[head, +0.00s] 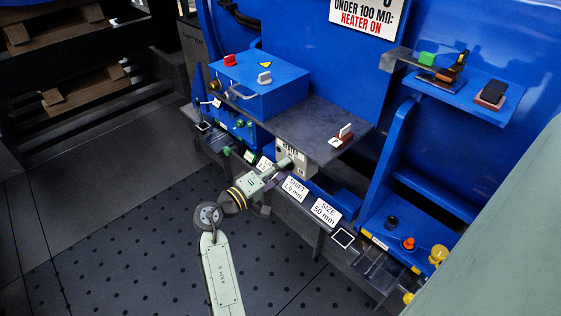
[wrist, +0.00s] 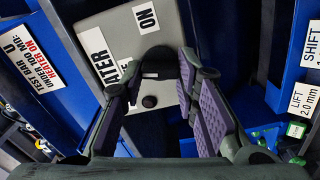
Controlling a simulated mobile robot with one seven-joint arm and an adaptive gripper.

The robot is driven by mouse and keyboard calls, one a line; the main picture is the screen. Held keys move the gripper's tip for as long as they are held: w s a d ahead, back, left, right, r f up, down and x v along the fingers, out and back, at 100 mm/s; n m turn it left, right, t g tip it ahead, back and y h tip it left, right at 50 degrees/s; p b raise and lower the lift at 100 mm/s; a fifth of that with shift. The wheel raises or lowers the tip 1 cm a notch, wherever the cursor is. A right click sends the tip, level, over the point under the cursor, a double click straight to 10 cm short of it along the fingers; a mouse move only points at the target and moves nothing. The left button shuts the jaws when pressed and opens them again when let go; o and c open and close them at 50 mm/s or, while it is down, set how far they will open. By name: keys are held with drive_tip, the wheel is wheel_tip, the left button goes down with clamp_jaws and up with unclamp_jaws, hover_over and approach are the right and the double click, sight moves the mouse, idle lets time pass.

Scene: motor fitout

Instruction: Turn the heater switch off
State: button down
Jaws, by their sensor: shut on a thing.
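The heater switch is on a grey box (head: 300,154) fixed below the front edge of the dark worktop. In the wrist view the box (wrist: 118,32) carries a partly covered "HEATER" label and an "ON" label (wrist: 145,17) near its edge. The dark switch handle (wrist: 158,62) lies between my fingertips. My gripper (head: 284,163) reaches up to the box front and is shut on the handle; it also shows in the wrist view (wrist: 160,72). The fingers hide part of the handle, so I cannot tell its setting. A small black round part (wrist: 150,101) sits beside it on the box.
A blue box (head: 262,84) with red and white handles stands on the worktop (head: 315,120). "SHIFT" (head: 294,188) and "SIZE" (head: 326,210) labels line the lower ledge. A blue shelf unit (head: 400,150) stands at right. The perforated floor (head: 130,235) is clear.

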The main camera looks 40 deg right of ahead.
drive_tip(key=shift+n+p, duration=1.1)
drive_tip(key=shift+n, duration=0.5)
drive_tip(key=shift+f, duration=0.1)
drive_tip(key=c, duration=1.2)
unclamp_jaws()
drive_tip(key=shift+c, duration=0.2)
drive_tip(key=a, duration=1.2)
drive_tip(key=shift+s, duration=0.45)
